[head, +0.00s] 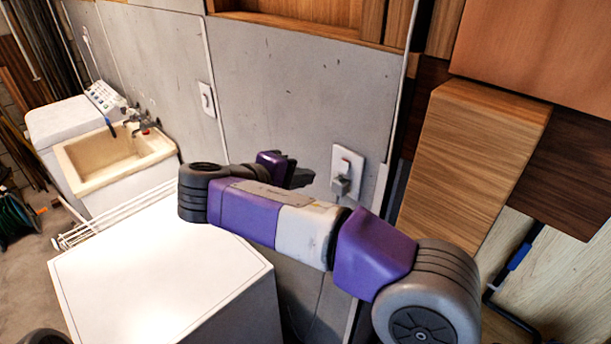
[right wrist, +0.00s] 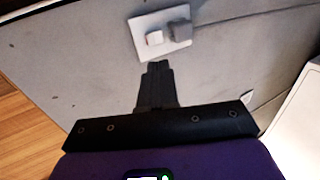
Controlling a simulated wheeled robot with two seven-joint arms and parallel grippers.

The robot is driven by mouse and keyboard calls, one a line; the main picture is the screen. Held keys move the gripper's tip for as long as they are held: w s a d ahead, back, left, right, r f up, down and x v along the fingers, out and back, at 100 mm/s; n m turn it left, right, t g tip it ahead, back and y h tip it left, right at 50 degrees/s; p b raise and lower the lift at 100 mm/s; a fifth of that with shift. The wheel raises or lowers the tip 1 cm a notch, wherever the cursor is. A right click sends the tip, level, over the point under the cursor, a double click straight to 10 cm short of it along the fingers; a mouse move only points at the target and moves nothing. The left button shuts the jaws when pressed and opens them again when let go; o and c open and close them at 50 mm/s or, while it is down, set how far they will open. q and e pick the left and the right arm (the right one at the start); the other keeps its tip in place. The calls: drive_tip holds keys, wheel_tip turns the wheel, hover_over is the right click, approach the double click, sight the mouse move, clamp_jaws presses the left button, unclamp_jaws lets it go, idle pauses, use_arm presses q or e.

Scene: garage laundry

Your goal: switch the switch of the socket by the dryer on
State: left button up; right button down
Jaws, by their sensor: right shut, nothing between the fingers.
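The wall socket (head: 358,158) is a white plate on the grey wall, behind the white dryer (head: 150,275). It has a white rocker switch (head: 345,165) at the top and a grey plug (head: 340,187) below it. My right gripper (head: 305,173) is shut and empty, left of the socket in the head view. In the right wrist view, the fingertips (right wrist: 159,64) point at the plate, just below the switch (right wrist: 154,38), with the plug (right wrist: 180,31) beside it. I cannot tell how wide the gap is, or which way the switch is set. My left gripper is not in view.
A second white wall switch or socket (head: 207,99) is farther left, near the sink (head: 115,160). Wooden cabinets (head: 470,150) bound the right side. The dryer top is clear.

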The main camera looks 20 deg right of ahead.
sight(343, 171)
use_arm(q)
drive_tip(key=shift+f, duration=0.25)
use_arm(e)
drive_tip(key=x, duration=1.1)
drive_tip(key=shift+d+f, duration=0.1)
drive_tip(key=shift+d, duration=0.1)
drive_tip(key=shift+w, duration=0.1)
